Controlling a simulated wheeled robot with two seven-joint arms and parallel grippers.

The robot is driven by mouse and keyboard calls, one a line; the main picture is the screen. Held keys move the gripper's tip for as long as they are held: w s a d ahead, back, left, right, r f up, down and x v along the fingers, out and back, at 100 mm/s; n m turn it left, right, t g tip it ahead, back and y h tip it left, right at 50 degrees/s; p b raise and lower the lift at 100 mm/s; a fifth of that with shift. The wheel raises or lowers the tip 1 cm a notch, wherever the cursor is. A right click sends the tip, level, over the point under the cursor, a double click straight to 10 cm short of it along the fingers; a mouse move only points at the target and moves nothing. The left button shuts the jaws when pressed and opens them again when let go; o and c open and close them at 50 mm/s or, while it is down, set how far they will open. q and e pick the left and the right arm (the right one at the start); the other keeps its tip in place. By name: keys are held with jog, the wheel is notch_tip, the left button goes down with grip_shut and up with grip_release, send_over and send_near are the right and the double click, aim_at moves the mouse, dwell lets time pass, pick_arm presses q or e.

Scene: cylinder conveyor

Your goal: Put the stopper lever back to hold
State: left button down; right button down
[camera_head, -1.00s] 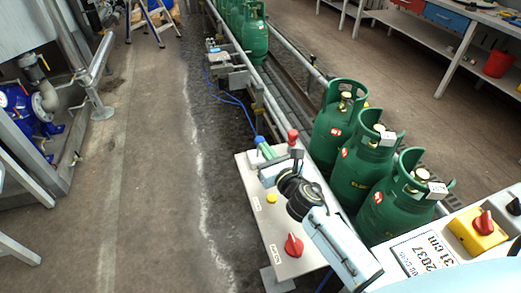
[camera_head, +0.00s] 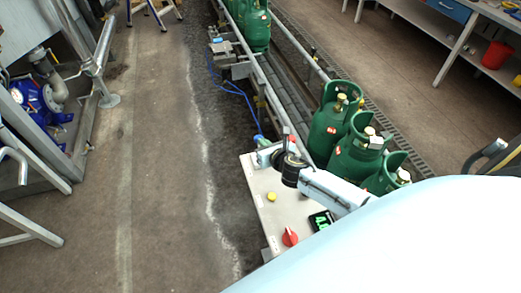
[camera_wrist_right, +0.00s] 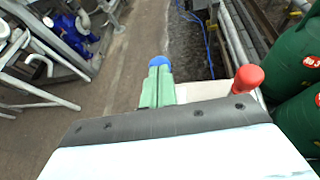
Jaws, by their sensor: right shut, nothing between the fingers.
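The stopper lever's red knob (camera_wrist_right: 248,78) stands to the right of my right gripper (camera_wrist_right: 158,75) in the wrist view, with a gap between knob and fingers. In the head view the knob (camera_head: 291,139) is small and partly hidden behind my right wrist; the lever's lower part is hidden. My right gripper (camera_head: 261,141) is over the far end of the pale control panel (camera_head: 262,219). Its green fingers are shut together and empty. A blue rounded piece (camera_wrist_right: 157,61) shows at their tips; I cannot tell whether they touch it. My left gripper is out of view.
Green gas cylinders (camera_head: 326,132) stand on the conveyor right of the panel; more (camera_head: 254,27) stand farther up. My pale arm covers the lower right.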

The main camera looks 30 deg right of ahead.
jog(key=shift+w+d+r, duration=0.1)
jog(key=shift+w+d, duration=0.05)
jog(key=shift+w, duration=0.4)
jog(key=shift+w+d, duration=0.1)
jog(key=shift+w, duration=0.45)
jog(key=shift+w+r, duration=0.15)
jog(key=shift+r, duration=0.05)
jog(key=shift+p, duration=0.3)
jog(key=w+r+p+v, duration=0.1)
jog(key=r+p+v, duration=0.1)
jog(key=v, duration=0.9)
jog(key=r+p+v, duration=0.2)
jog(key=p+v, duration=0.2)
jog(key=v, duration=0.8)
jog(key=shift+d+r, duration=0.25)
jog(key=shift+r, duration=0.2)
